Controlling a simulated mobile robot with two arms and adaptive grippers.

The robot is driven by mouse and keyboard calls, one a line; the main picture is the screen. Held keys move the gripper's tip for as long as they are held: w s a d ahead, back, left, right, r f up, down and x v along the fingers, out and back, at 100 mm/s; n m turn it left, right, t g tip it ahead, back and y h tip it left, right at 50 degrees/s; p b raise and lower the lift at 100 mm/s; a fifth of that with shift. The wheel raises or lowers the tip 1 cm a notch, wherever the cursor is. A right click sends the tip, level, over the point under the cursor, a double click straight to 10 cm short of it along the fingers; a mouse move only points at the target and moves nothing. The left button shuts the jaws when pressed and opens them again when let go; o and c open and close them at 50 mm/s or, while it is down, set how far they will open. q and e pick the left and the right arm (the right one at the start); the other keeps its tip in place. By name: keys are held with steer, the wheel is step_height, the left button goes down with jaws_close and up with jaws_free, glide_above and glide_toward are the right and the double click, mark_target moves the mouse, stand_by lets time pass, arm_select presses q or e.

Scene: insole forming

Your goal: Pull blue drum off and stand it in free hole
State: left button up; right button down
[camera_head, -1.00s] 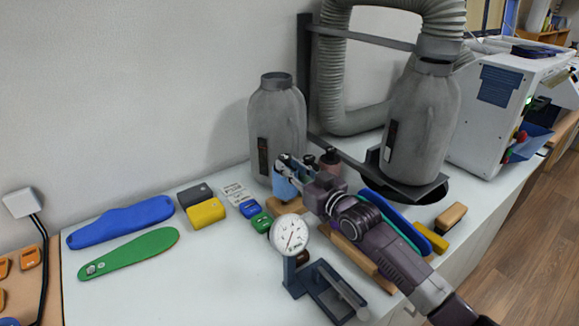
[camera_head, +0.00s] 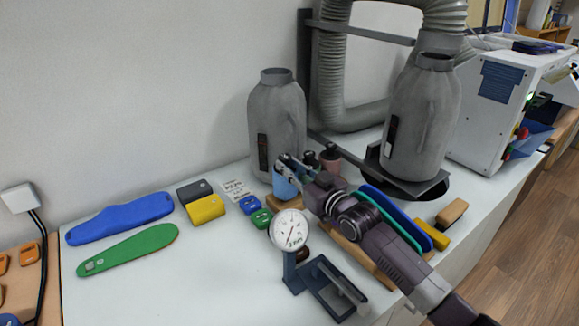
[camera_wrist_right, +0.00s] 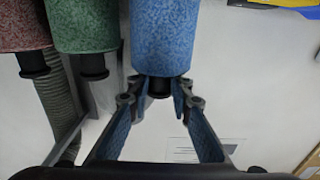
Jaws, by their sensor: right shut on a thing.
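The blue drum (camera_head: 284,189) is upright at the left end of a wooden block (camera_head: 287,204). It also shows in the right wrist view (camera_wrist_right: 165,38), with a short black stub (camera_wrist_right: 158,86) at its near end. My right gripper (camera_head: 286,166) is at the top of the drum, its two fingers (camera_wrist_right: 159,92) shut on this stub. A green drum (camera_wrist_right: 85,25) and a dark red drum (camera_wrist_right: 25,25) are beside it, each with a black stub. The gripper and wrist partly cover the drums in the head view. I cannot make out a free hole. My left gripper is not in view.
A dial gauge (camera_head: 289,230) stands just in front of the drum. A grey canister (camera_head: 277,115) stands close behind. Blue and green insoles (camera_head: 128,248) lie at the left. Blue and yellow pieces lie right of my arm. The front left table is clear.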

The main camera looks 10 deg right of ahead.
steer(key=shift+f+b, duration=0.55)
steer(key=shift+f, duration=0.35)
stand_by(0.6)
steer(key=c, duration=1.4)
jaws_free()
steer(key=shift+s+d+r+p, duration=0.1)
steer(key=shift+s+r+p, duration=0.1)
steer(key=shift+r+p, duration=1.3)
steer(key=shift+s+d+r+p, duration=0.1)
steer(key=shift+s+r+p, duration=0.05)
steer(key=shift+r+p, duration=1.35)
steer(key=shift+s, duration=0.1)
steer(key=p+v, duration=0.6)
steer(key=v, duration=0.3)
steer(key=shift+s+r, duration=0.2)
steer(key=shift+s, duration=0.2)
